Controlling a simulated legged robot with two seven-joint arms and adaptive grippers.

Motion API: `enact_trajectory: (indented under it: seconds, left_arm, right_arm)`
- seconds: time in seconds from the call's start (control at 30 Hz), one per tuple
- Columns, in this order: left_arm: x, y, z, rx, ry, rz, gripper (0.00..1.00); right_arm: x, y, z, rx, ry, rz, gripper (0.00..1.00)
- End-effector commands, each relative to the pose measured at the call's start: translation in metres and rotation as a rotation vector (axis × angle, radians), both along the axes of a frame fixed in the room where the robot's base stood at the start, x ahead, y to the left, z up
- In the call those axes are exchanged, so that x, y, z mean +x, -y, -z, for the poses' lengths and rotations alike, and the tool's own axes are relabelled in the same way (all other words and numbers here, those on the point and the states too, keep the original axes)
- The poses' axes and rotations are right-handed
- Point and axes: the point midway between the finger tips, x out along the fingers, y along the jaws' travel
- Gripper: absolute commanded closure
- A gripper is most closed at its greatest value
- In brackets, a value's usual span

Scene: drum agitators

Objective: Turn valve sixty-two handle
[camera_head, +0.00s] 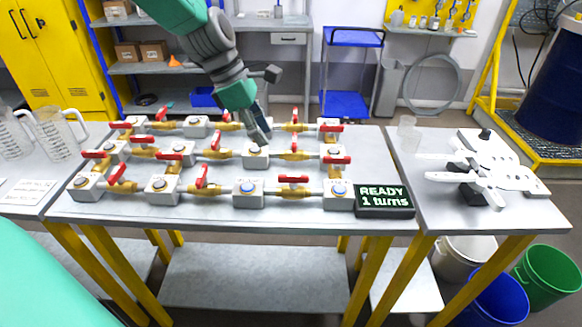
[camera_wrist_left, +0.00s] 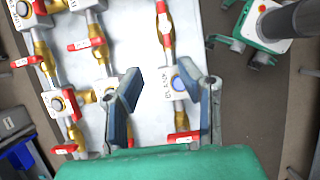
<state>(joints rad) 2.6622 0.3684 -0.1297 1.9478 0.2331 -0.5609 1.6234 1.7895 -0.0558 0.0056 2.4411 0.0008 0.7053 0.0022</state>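Rows of brass valves with red handles (camera_head: 293,179) are joined by grey pipes and square blocks on the grey table (camera_head: 300,217). I cannot read which valve is sixty-two. My left gripper (camera_head: 258,132) is over the back-middle of the rows, fingers pointing down, just behind a middle-row block (camera_head: 255,157). In the left wrist view, my left gripper (camera_wrist_left: 165,97) is open and empty. A block with a blue disc (camera_wrist_left: 178,84) shows between its fingers, below them. A red handle (camera_wrist_left: 184,137) lies near the right finger, partly beside the palm. My right gripper is not in view.
A black sign (camera_head: 384,200) reads "READY 1 turns" at the table's front right. A white device (camera_head: 487,170) stands on the right table. Clear jugs (camera_head: 55,135) stand on the left. The front table strip is clear.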

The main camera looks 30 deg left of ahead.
Motion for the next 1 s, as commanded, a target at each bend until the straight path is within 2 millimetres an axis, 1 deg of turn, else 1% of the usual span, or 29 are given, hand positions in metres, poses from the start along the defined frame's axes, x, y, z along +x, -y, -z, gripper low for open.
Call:
enact_trajectory:
  seconds: [0.1,0.2,0.4,0.5,0.6,0.7,1.0]
  left_arm:
    - [0.005,0.015,0.022,0.006,-0.006,0.003,0.68]
    - [0.011,0.025,0.043,0.008,-0.009,0.005,0.68]
    - [0.019,0.032,0.083,0.003,-0.006,0.003,0.68]
    - [0.022,0.033,0.098,-0.001,-0.005,0.0,0.68]
    - [0.024,0.034,0.108,-0.003,-0.004,0.001,0.68]
    - [0.025,0.036,0.114,-0.003,-0.003,0.001,0.68]
    - [0.027,0.047,0.113,0.007,-0.002,0.002,0.68]
  right_arm:
    - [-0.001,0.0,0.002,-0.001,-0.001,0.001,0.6]
    - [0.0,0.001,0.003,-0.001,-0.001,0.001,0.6]
    - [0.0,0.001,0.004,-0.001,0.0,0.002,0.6]
    - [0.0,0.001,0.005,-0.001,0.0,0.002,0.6]
    - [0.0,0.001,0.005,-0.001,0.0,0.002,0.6]
    - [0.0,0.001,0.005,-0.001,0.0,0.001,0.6]
    - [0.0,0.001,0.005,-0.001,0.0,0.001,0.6]
